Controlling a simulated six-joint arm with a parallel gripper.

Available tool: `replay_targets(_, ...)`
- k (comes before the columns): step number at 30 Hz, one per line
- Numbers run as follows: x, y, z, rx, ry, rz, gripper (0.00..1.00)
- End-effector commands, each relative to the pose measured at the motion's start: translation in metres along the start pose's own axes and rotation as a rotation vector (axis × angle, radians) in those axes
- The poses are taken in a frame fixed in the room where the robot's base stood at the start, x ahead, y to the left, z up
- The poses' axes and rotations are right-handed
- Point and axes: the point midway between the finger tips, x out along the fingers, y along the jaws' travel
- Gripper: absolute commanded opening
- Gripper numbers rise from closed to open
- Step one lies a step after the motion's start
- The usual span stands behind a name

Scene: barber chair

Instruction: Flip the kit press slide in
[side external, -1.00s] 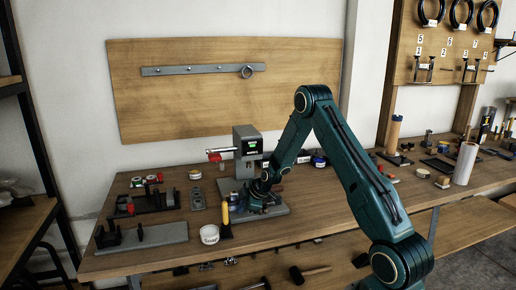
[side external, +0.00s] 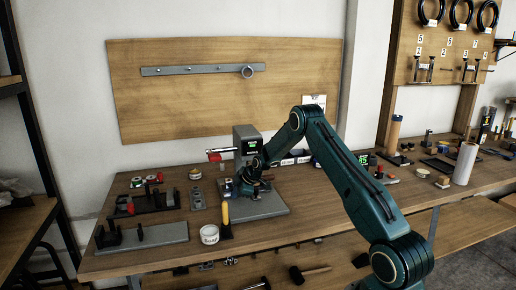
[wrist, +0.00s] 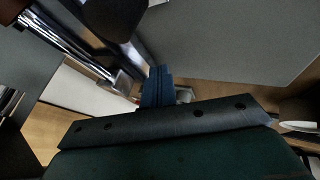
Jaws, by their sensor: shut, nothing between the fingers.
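The kit press (side external: 246,145) is a grey upright unit with a small green display and a red-tipped lever (side external: 214,156) on its left. It stands on a flat grey base plate (side external: 268,207). My gripper (side external: 240,190) is low at the press's front, over the left part of the plate. In the wrist view my gripper (wrist: 157,84) shows dark blue fingers shut together, with nothing between them. Shiny metal rods (wrist: 70,42) pass close on their left. I cannot tell which part is the slide, or whether the fingers touch it.
A yellow-handled tool (side external: 225,212) and a white tub (side external: 209,234) stand in front of the press. Black fixtures (side external: 152,201) and a grey plate (side external: 142,238) lie to the left. The right part of the base plate is clear.

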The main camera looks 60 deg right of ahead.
Motion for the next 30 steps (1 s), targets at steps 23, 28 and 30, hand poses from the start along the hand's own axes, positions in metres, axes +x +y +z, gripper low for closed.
replay_targets(23, 0.011, 0.021, 0.000, -0.001, 0.000, 0.006, 0.00)
replay_targets(28, 0.009, 0.018, 0.000, 0.000, -0.001, 0.005, 0.00)
replay_targets(30, 0.007, 0.015, 0.000, 0.000, -0.001, 0.003, 0.00)
